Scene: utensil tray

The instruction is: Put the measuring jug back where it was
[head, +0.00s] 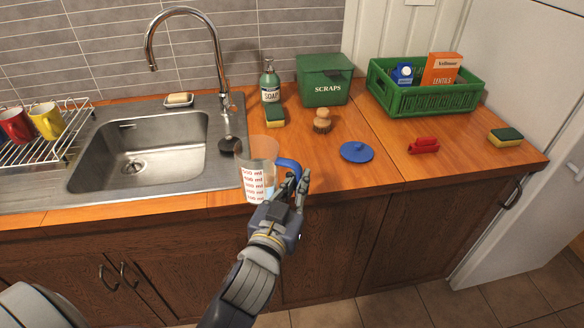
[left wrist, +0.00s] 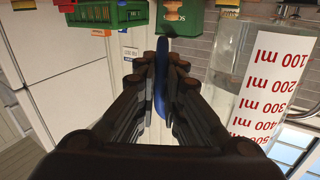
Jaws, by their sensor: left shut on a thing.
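The measuring jug (head: 255,182) is clear, with red millilitre marks on a white label and a blue handle (head: 289,164). It is upright at the counter's front edge, just right of the sink. I cannot tell whether its base touches the counter. My left gripper (head: 296,184) is shut on the blue handle, on the jug's right side. In the left wrist view, which is upside down, the handle (left wrist: 159,90) lies between the fingers and the jug (left wrist: 235,75) fills the right. My right gripper is not in view.
Behind the jug are a dark round item (head: 229,144), a sponge (head: 275,117), a soap bottle (head: 269,82), a brush (head: 322,121) and the scraps bin (head: 324,88). A blue lid (head: 357,152) and red item (head: 423,145) lie right. The sink (head: 140,160) is left.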

